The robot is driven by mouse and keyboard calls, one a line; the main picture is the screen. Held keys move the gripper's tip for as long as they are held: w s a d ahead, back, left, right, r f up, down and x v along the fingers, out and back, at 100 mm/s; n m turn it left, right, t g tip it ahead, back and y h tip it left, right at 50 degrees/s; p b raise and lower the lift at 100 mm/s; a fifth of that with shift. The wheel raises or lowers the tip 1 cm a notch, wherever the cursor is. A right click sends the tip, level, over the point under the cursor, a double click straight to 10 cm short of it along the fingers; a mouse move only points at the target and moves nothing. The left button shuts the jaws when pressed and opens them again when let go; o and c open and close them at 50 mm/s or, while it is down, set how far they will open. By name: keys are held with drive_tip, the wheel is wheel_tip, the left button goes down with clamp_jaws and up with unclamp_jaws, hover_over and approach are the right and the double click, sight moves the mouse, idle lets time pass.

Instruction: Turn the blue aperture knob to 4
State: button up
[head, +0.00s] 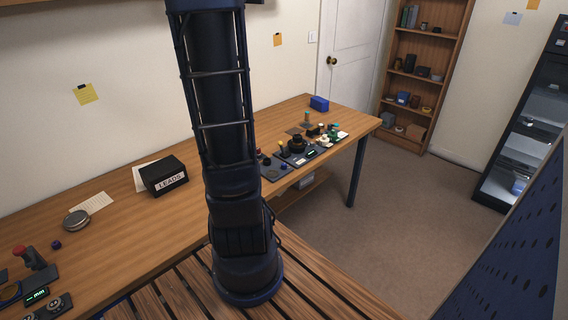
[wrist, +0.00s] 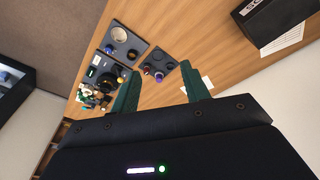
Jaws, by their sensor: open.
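A small blue knob (wrist: 159,76) sits on a dark square panel (wrist: 165,59) in the wrist view, beside a reddish knob with a pale top (wrist: 147,69). A small blue knob (head: 284,167) also shows on the far dark panel in the head view. I cannot tell for sure which is the aperture knob, and no scale or pointer is readable. My gripper (wrist: 164,82) is open and empty, its green fingers apart and pointing toward the panels from some distance. In the head view my arm hides part of the bench, and my gripper is out of sight.
A larger panel (wrist: 134,38) with a pale ring stands next to the small panel. Several small parts (wrist: 96,98) and a green display lie beyond. A black LEADS box (head: 164,175) and a round tin (head: 77,221) stand on the wooden bench (head: 115,230), which has clear room between them.

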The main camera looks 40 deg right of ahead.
drive_tip(key=d+f+m, duration=0.3)
drive_tip(key=d+f, duration=0.4)
drive_tip(key=d, duration=0.4)
drive_tip(key=m+g+y, duration=0.1)
drive_tip(key=m+y, duration=0.1)
drive_tip(key=m, duration=0.1)
hover_over(284, 164)
wheel_tip(284, 164, down, 10)
drive_tip(key=f, duration=0.1)
wheel_tip(284, 164, down, 10)
drive_tip(key=shift+w+d+f, duration=0.1)
drive_tip(key=c, duration=1)
